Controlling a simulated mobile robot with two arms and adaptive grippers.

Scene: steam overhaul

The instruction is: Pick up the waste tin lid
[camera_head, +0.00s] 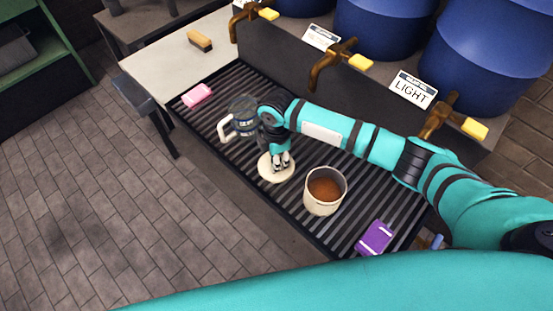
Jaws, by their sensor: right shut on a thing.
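The waste tin lid (268,174) is a round cream disc, low over or on the dark slatted grating; I cannot tell if it touches. My right gripper (281,162) points down at the lid's middle and is shut on it. The fingers hide the part they grip. The open cream tin (312,203) stands just right of the lid with brown contents showing. My left gripper is not in view.
A glass jug (226,128) with a white handle stands close behind-left of my gripper. A pink block (197,95) and a purple packet (374,238) lie on the grating (290,218). Brass taps (326,68) and blue barrels (385,30) line the back. A brush (200,41) lies far left.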

